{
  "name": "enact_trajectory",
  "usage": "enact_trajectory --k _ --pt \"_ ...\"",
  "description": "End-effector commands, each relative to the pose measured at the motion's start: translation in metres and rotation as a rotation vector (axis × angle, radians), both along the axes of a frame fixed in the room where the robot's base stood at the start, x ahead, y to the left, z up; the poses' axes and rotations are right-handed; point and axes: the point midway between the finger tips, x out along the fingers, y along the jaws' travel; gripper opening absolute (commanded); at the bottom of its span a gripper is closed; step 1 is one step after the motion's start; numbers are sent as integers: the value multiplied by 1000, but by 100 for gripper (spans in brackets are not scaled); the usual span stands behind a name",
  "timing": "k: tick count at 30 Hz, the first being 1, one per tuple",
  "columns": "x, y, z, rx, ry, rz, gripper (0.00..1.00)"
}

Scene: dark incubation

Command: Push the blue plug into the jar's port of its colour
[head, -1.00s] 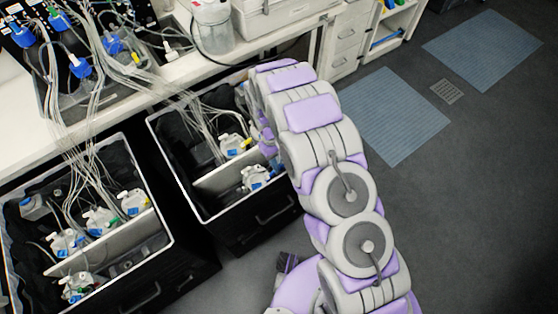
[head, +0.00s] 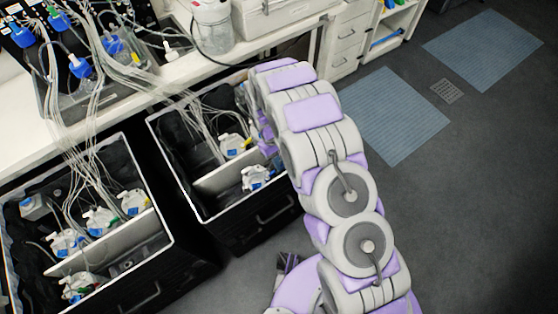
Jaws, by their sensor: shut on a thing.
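My gripper (head: 266,139) is only partly in view, at the far end of my arm, over the right side of the right black bin. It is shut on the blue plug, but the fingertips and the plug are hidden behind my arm. Two white-topped jars stand in this bin near it. The front jar (head: 255,177) shows blue parts and is partly covered by my arm. Which jar has the blue port, and how the plug sits to it, I cannot tell.
The right bin (head: 217,226) has a pale divider (head: 216,178). The left bin (head: 165,240) holds several similar jars. Thin tubes hang from the bench (head: 180,70) into both bins. The floor (head: 470,200) on the right is clear.

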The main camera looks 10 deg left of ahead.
Motion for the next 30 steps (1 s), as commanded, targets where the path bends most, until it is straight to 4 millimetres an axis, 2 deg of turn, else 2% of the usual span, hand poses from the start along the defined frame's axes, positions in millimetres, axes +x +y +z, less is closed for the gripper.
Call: enact_trajectory --k 18,30 --pt "1 0 19 1 -1 0 0" --pt "0 0 20 -1 1 0 0"
